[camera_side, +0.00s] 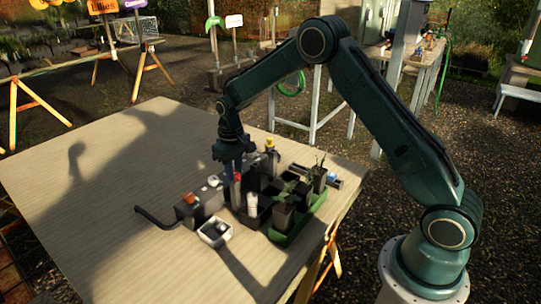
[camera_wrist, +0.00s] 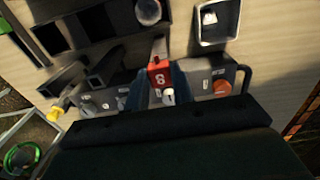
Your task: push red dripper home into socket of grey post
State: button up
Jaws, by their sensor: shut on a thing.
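The red dripper (camera_wrist: 159,75), marked with a white 8, sits between the two fingers of my gripper (camera_wrist: 160,88) in the wrist view. The fingers are shut on it. In the side view the red dripper (camera_side: 237,177) shows just below my gripper (camera_side: 235,168), among the grey and black blocks. A dark grey upright piece (camera_side: 235,196) stands directly under it and may be the grey post. I cannot tell whether the dripper is in a socket, or how deep, because the fingers and dripper cover that spot.
A grey block with an orange knob (camera_wrist: 221,88) and a black bent hose (camera_side: 155,219) is close beside. A white open box (camera_side: 215,233), black pots in a green tray (camera_side: 300,215) and a yellow-capped piece (camera_side: 270,145) crowd around. The table's left side (camera_side: 90,180) is clear.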

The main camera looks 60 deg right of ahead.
jog(key=shift+f, duration=0.2)
dwell(0.4)
jog(key=o, duration=1)
jog(key=shift+o, duration=0.2)
jog(key=shift+r, duration=0.15)
notch_tip(320, 180, up, 14)
jog(key=shift+f, duration=0.25)
